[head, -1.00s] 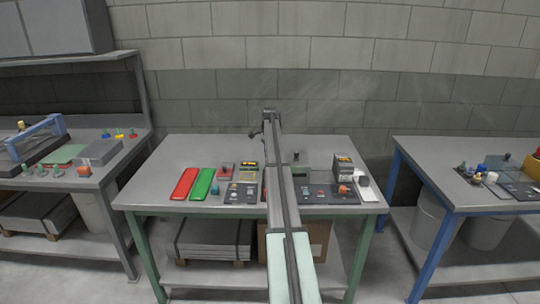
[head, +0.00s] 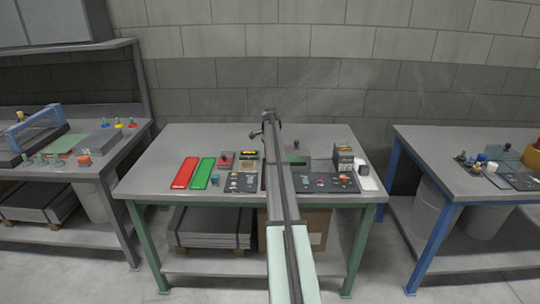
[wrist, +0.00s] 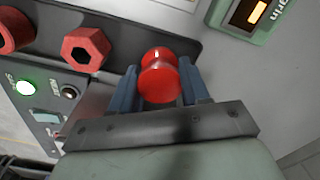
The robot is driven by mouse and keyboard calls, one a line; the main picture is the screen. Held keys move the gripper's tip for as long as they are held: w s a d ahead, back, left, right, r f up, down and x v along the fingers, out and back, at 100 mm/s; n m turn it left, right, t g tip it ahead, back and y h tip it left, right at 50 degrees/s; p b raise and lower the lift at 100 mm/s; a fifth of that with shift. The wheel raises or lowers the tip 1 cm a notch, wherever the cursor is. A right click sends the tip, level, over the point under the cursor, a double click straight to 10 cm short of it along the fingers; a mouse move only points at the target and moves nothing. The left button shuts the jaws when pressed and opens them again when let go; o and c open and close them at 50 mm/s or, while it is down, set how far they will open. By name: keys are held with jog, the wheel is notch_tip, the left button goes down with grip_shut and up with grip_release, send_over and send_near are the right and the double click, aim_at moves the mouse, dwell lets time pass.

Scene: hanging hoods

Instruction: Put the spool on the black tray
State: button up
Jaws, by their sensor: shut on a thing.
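A glossy red spool (wrist: 160,76) is between the two blue-grey fingers of my gripper (wrist: 160,88) in the wrist view. My gripper is shut on it. A dark, tray-like surface (wrist: 112,25) lies beyond the fingers at the upper left, with red hexagonal pieces at its left. I cannot tell for sure whether it is the black tray. In the head view my arm reaches over the middle table (head: 150,165), and I cannot make out the spool or the fingers there.
The table holds a red tray (head: 185,173), a green tray (head: 202,174) and dark panels with small parts (head: 330,183). A dark box stack (head: 343,158) stands at the right. In the wrist view, a panel with a lit green button (wrist: 25,88) and a green device (wrist: 252,17) flank the gripper.

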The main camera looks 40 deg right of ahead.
jog(key=shift+f, duration=0.55)
dwell(0.4)
jog(key=o, duration=1.2)
notch_tip(320, 180, up, 14)
jog(key=shift+f, duration=0.1)
